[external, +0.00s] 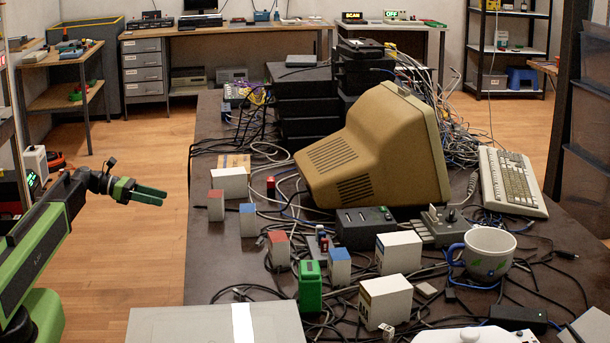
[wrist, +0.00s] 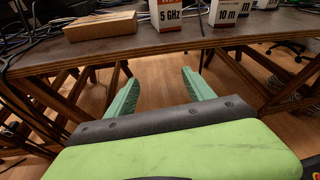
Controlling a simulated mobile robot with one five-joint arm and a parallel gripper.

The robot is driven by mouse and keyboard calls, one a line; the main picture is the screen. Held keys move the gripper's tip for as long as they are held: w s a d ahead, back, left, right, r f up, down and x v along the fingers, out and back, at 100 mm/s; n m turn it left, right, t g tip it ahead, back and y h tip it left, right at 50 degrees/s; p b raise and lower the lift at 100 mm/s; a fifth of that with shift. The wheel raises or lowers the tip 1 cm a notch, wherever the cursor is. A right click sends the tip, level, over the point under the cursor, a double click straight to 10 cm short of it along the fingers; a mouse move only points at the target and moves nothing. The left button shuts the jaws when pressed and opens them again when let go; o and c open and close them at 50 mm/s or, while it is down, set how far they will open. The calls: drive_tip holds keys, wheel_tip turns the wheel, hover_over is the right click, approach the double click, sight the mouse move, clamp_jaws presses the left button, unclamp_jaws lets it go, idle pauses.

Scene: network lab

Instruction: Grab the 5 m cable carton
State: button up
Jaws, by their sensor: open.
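My gripper (external: 150,193) is open and empty, left of the dark table and clear of it. In the wrist view its two green fingers (wrist: 160,78) are spread with the floor showing between them. Beyond them, cartons stand near the table's edge: one reads "5 GHz" (wrist: 168,16), another reads "10 m" (wrist: 228,10). I cannot read "5 m" on any carton. In the external view, small cartons with red tops (external: 216,206) and blue tops (external: 248,221) stand along the left and front; their faces are turned away, so I cannot tell which is the 5 m one.
The table (external: 205,265) also holds white boxes (external: 399,252), an old beige monitor (external: 375,150), a mug (external: 483,252) and many loose cables. A brown block (wrist: 100,26) lies left of the "5 GHz" carton in the wrist view. Floor is open between my gripper and the table.

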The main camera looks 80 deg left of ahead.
drive_tip(key=w+r+m+h+p, duration=0.1)
drive_tip(key=w+r+m+p, duration=0.2)
drive_tip(key=r+p, duration=0.25)
drive_tip(key=w+d+r+m+h+p, duration=0.1)
drive_tip(key=w+r+m+p, duration=0.2)
drive_tip(key=r, duration=0.4)
drive_tip(key=w+r+m+h+p, duration=0.1)
drive_tip(key=w+r+m+p, duration=0.15)
drive_tip(key=r+p, duration=0.3)
drive_tip(key=w+d+f+m+g+h+p, duration=0.1)
drive_tip(key=w+d+m+g+h+p, duration=0.3)
drive_tip(key=w+d, duration=0.95)
wheel_tip(320, 180, up, 6)
drive_tip(key=m+g+y+p, duration=0.6)
drive_tip(key=g+y+p, duration=0.4)
drive_tip(key=p, duration=1.1)
hover_over(339, 266)
drive_tip(key=a, duration=0.3)
drive_tip(key=h, duration=0.1)
drive_tip(key=shift+g, duration=0.4)
drive_tip(key=f+b, duration=1.8)
drive_tip(key=shift+w+d+f, duration=0.15)
drive_tip(key=shift+w, duration=0.15)
drive_tip(key=shift+r, duration=0.2)
clamp_jaws()
